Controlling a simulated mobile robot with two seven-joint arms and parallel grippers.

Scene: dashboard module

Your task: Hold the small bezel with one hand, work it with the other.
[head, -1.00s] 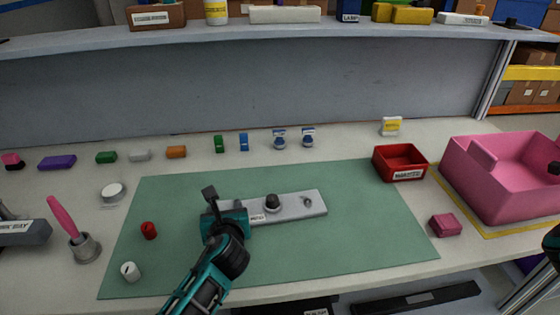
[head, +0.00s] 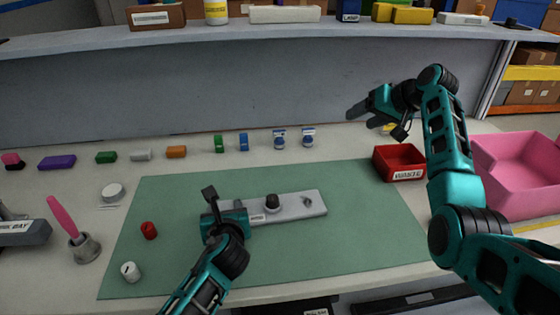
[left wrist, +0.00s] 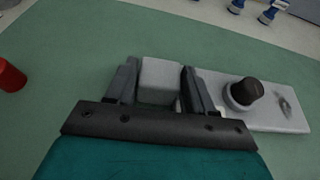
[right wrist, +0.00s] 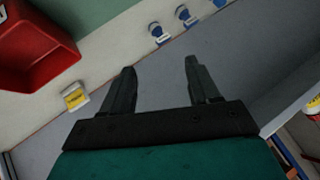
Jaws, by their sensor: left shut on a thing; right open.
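The small bezel (head: 296,204) is a flat light grey plate lying on the green mat (head: 350,240). It carries a dark knob (head: 272,201) in a pale collar and a small fitting (head: 307,201) near its right end. In the left wrist view the bezel (left wrist: 285,118) shows with its knob (left wrist: 246,92). My left gripper (head: 226,221) is shut on the bezel's left end; its fingers (left wrist: 160,85) straddle a raised block there. My right gripper (head: 368,113) is open and empty, raised in the air at the back right, well away from the bezel; its fingers show in the right wrist view (right wrist: 160,88).
A red waste bin (head: 400,163) and a pink crate (head: 520,165) stand at the right. A red cap (head: 149,231) and a white cap (head: 131,271) sit at the mat's left. Several small coloured blocks line the back. The mat's right part is clear.

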